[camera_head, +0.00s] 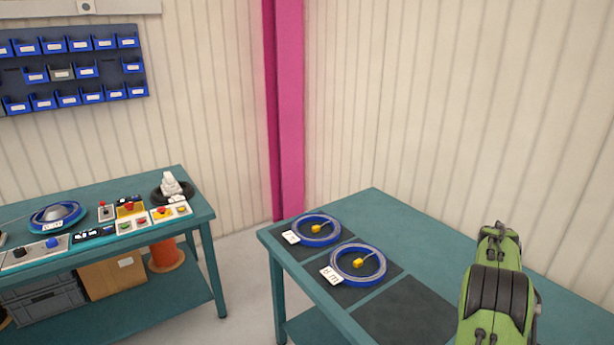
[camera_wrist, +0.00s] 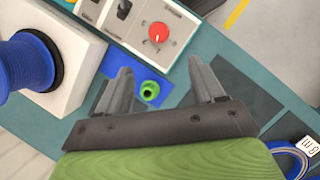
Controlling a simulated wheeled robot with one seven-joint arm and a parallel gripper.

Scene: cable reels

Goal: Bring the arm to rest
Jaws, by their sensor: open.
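My gripper (camera_wrist: 160,88) shows in the wrist view with its two grey fingers spread apart and nothing held between them. Behind the gap lie a teal bench top and a blue plate with a green round part (camera_wrist: 149,90), which looks apart from the fingers. My green and black arm stands at the right of the head view. My gripper cannot be made out in the head view.
Two blue cable reels (camera_head: 316,229) (camera_head: 358,263) lie on dark mats on the right teal table (camera_head: 415,225); a third mat (camera_head: 405,312) is bare. The left bench (camera_head: 205,213) carries control boxes. A red-knobbed box (camera_wrist: 157,33) and a blue spool (camera_wrist: 28,62) are near my gripper.

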